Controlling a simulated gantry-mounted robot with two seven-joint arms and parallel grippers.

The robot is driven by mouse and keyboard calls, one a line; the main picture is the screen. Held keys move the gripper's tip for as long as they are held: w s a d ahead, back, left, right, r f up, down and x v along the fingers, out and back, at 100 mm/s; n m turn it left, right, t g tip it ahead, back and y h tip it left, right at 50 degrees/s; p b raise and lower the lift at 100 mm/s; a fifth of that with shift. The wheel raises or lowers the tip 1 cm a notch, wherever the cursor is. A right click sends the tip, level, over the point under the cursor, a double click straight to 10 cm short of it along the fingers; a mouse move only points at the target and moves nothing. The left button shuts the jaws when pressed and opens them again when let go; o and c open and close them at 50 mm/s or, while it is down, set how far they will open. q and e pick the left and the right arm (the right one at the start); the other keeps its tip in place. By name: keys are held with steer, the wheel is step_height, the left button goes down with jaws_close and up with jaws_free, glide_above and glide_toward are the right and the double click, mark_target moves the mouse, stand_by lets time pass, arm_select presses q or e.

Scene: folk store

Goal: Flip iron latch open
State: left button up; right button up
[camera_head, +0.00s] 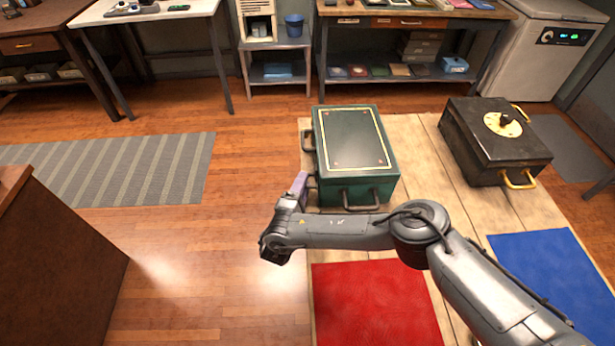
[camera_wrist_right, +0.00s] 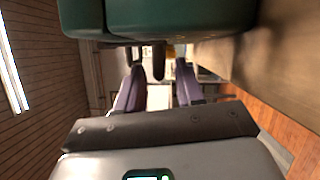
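A dark green box (camera_head: 350,145) with a gold-lined lid stands on the wooden platform. It has dark handles on its left side (camera_head: 307,142) and its front (camera_head: 360,199). My right gripper (camera_head: 300,180) is at the box's left side, near its front corner. In the right wrist view, my purple gripper fingers (camera_wrist_right: 159,78) are spread apart. A dark piece of iron hardware (camera_wrist_right: 158,62) hangs from the green box (camera_wrist_right: 180,15) and shows between the fingertips. I cannot tell whether it is the latch or a handle, or whether the fingers touch it. My left gripper is not in view.
A black box (camera_head: 490,150) with brass handles stands to the right on the platform. A red mat (camera_head: 375,305) and a blue mat (camera_head: 555,275) lie in front. Tables line the back. Open wooden floor lies left of the green box.

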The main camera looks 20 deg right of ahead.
steer(key=shift+b+x, duration=0.35)
steer(key=shift+x, duration=1.55)
jaws_close()
